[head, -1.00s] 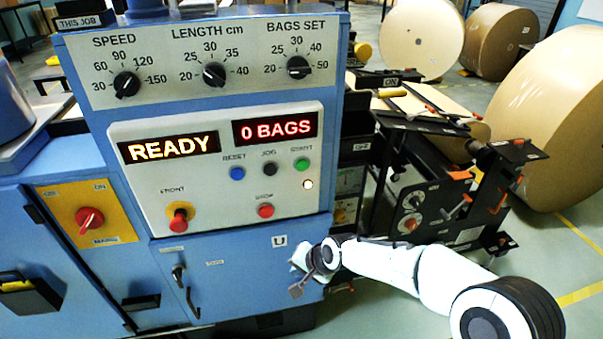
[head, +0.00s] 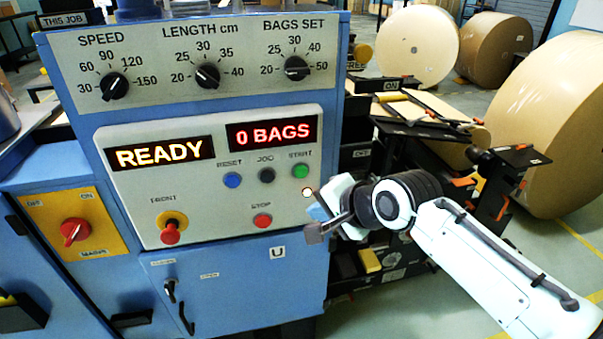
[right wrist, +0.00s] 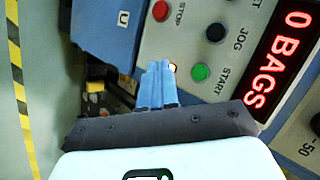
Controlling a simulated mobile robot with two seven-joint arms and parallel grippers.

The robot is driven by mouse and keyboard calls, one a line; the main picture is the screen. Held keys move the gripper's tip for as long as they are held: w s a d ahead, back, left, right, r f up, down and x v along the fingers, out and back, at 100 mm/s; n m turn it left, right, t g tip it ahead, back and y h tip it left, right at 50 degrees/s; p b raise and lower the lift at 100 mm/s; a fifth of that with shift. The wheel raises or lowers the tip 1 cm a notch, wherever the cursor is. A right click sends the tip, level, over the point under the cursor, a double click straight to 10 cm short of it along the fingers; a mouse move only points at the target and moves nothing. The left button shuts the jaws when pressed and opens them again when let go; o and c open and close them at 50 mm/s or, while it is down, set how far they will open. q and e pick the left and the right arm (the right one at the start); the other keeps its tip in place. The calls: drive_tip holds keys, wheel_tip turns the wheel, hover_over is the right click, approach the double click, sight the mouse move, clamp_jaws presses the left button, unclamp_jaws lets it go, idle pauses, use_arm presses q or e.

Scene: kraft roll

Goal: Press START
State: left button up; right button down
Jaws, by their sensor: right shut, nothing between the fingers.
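The green START button (head: 301,171) is on the white control panel (head: 130,205) of the blue machine, at the right end of the button row. It also shows in the right wrist view (right wrist: 200,73). My right gripper (head: 317,211) is shut and empty, just below START near the panel's right edge. In the right wrist view its blue fingers (right wrist: 157,68) are together and point toward the panel edge, beside START in the picture. I cannot tell their exact distance from the panel. The displays read READY (head: 160,152) and 0 BAGS (head: 272,134). My left gripper is out of view.
A black JOG button (head: 266,175) and blue RESET button (head: 232,180) are left of START. The red STOP button (head: 262,221) is below, and a red knob (head: 170,232) is at lower left. A small white lamp (head: 307,192) glows under START.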

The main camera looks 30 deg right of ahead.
sight(301, 172)
drive_tip(key=shift+w+d+p, duration=0.35)
drive_tip(key=shift+w+p, duration=0.4)
drive_tip(key=shift+w, duration=0.7)
drive_tip(key=shift+w+d+p, duration=0.35)
drive_tip(key=shift+w+p, duration=0.4)
drive_tip(key=shift+w, duration=0.7)
drive_tip(key=shift+w+d+p, duration=0.35)
drive_tip(key=shift+w+p, duration=0.4)
drive_tip(key=shift+w, duration=0.7)
drive_tip(key=shift+w, duration=0.1)
drive_tip(key=shift+w+d+p, duration=0.1)
drive_tip(key=shift+w+p, duration=0.2)
